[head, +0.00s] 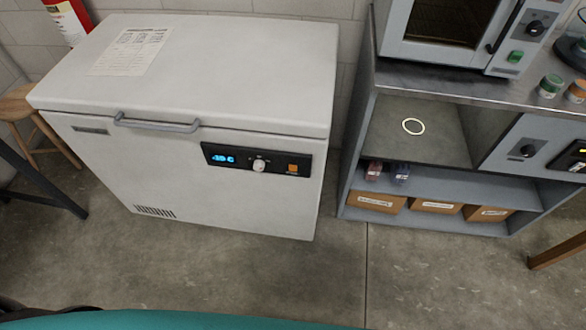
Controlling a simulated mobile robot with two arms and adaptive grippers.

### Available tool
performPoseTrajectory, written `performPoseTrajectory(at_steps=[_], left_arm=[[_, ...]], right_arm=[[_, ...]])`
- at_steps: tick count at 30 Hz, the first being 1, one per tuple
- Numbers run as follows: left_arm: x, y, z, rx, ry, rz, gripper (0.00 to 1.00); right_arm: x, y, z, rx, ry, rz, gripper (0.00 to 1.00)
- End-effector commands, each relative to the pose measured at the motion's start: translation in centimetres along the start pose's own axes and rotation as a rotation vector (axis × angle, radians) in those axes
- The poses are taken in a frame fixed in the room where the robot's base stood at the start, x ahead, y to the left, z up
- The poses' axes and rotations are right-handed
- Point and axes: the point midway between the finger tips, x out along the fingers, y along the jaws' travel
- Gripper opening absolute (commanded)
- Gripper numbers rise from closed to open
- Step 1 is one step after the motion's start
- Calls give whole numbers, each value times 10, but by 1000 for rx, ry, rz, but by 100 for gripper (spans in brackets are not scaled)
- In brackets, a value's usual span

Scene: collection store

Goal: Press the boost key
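A white chest freezer (180,95) stands against the wall at the left, its lid shut. On its front is a black control panel (228,167) with a lit blue display (222,158), a pale round knob (259,166) and a small square orange key (292,169). Small lettering beside the key is too small to read, so I cannot confirm that it is the boost key. Nothing covers the panel. Neither of my grippers shows in this view.
A grey metal bench (440,87) stands right of the freezer, with an oven (455,30) on top and labelled boxes (435,206) on its low shelf. A wooden stool (18,108) is at the left. The concrete floor (300,275) before the freezer is clear.

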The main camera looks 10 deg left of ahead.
Motion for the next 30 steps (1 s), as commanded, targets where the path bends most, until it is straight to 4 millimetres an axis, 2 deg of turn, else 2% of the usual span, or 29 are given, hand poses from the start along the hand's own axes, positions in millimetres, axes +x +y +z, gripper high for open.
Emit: performPoseTrajectory(at_steps=[1,6,8,30], left_arm=[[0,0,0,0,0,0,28],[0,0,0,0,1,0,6],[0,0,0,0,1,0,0],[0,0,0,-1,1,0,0]], right_arm=[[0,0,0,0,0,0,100],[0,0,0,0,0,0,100],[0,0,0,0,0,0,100],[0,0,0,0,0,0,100]])
